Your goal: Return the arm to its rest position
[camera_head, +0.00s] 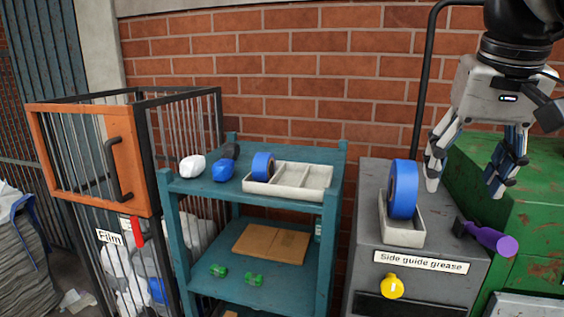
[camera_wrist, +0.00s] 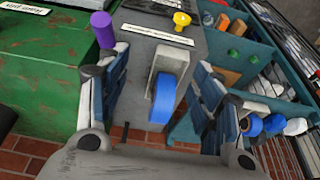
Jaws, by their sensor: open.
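My gripper (camera_head: 465,181) is at the upper right of the head view, above the grey cabinet and the green cabinet's edge. Its fingers are spread apart with nothing between them in their grip. In the wrist view my gripper (camera_wrist: 158,95) shows both fingers wide, pointing down at the grey cabinet top. A blue roll (camera_head: 403,189) stands upright in a small pale tray (camera_head: 401,236) on the grey cabinet. The blue roll also shows in the wrist view (camera_wrist: 163,101), apart from both fingers.
A purple-handled tool (camera_head: 490,239) lies by the green cabinet (camera_head: 530,170). A yellow knob (camera_head: 392,286) juts from the grey cabinet's (camera_head: 368,200) front. The teal shelf (camera_head: 215,188) holds a divided tray (camera_head: 316,187) and another blue roll (camera_head: 262,166). A wire cage (camera_head: 135,160) stands left; a brick wall is behind.

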